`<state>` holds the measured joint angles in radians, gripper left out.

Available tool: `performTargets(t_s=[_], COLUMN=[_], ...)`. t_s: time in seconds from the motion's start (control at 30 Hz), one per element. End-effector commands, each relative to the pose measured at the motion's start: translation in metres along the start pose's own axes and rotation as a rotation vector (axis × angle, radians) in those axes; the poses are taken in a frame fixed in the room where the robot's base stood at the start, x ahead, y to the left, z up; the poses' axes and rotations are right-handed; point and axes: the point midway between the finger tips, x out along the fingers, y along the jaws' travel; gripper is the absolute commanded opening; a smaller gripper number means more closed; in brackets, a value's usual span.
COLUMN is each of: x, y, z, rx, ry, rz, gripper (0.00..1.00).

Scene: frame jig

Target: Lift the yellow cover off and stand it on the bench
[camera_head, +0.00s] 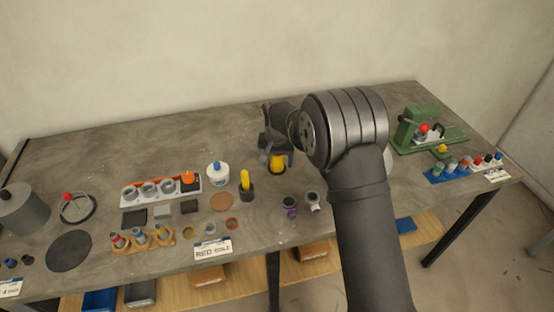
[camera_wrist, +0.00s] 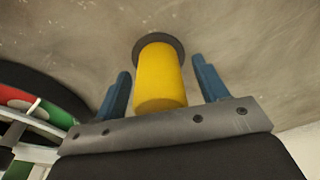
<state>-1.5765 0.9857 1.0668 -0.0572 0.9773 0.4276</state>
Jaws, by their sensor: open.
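The yellow cover (camera_wrist: 160,80) is an upright cylinder standing on a dark round base (camera_wrist: 181,46) on the bench. In the head view the yellow cover (camera_head: 277,162) shows just below my gripper (camera_head: 271,152), partly hidden by it. In the wrist view my gripper (camera_wrist: 163,88) is open, with one blue finger on each side of the cover and a visible gap on both sides. A second, thinner yellow piece (camera_head: 245,179) stands in a dark holder to the left in the head view.
A green fixture (camera_head: 418,132) and a blue rack (camera_head: 462,170) are at the right. The back of the bench (camera_head: 120,150) is clear.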

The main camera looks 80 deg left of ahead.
Motion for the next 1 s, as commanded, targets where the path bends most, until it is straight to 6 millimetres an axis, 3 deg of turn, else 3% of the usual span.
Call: performTargets(t_s=[0.03,0.27,0.63,1.0], x=[0.000,0.000,-0.010,-0.080], y=[0.000,0.000,0.000,0.000], z=[0.000,0.000,-0.002,-0.010], rx=[0.000,0.000,0.000,0.000], ry=[0.000,-0.001,0.001,0.001], rz=[0.000,0.000,-0.001,-0.001], gripper=[0.65,0.19,0.19,0.19])
